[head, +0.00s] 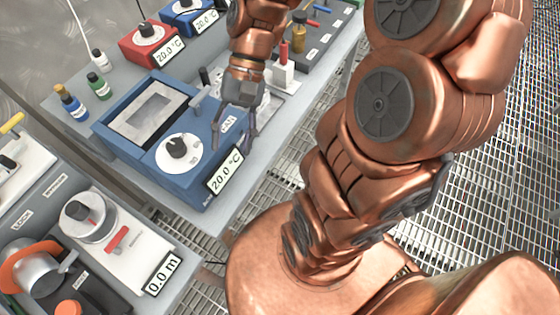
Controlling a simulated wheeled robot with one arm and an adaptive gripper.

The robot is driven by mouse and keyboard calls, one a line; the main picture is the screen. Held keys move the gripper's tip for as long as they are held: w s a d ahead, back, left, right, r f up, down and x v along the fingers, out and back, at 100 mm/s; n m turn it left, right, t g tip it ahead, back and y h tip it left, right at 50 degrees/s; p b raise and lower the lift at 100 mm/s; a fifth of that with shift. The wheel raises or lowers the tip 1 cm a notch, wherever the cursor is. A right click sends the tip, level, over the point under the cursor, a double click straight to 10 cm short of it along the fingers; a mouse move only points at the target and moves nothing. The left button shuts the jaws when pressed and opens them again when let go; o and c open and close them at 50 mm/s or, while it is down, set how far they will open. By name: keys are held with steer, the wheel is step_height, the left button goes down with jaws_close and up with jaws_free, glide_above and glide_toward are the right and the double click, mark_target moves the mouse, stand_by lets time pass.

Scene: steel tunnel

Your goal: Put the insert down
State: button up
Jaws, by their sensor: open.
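A blue heater block unit (119,150) stands on the grey bench, with a dial and a display reading 20.0 °C. A grey rectangular piece (148,113) sits in its top opening; I cannot tell for sure whether this is the insert. A small grey handle-like part (203,97) stands at the unit's right edge. My gripper (236,130) is at the unit's right side, pointing down beside a small white label. Its fingers are open, and I see nothing held between them. The arm hides part of the bench behind it.
A red unit (151,43) and another blue unit (187,17) stand at the back. Small bottles (73,107) stand left of the near blue unit. A white device reading 0.0 m (140,238) is at the front left. Grated floor (480,200) lies right.

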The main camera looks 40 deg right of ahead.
steer(key=s+d+n+t+h, duration=0.2)
steer(key=s+d+n+h, duration=0.2)
steer(key=s+h, duration=0.3)
steer(key=s+n, duration=0.1)
steer(key=s, duration=0.1)
steer(key=shift+s+f+n+t, duration=0.3)
steer(key=shift+f, duration=0.1)
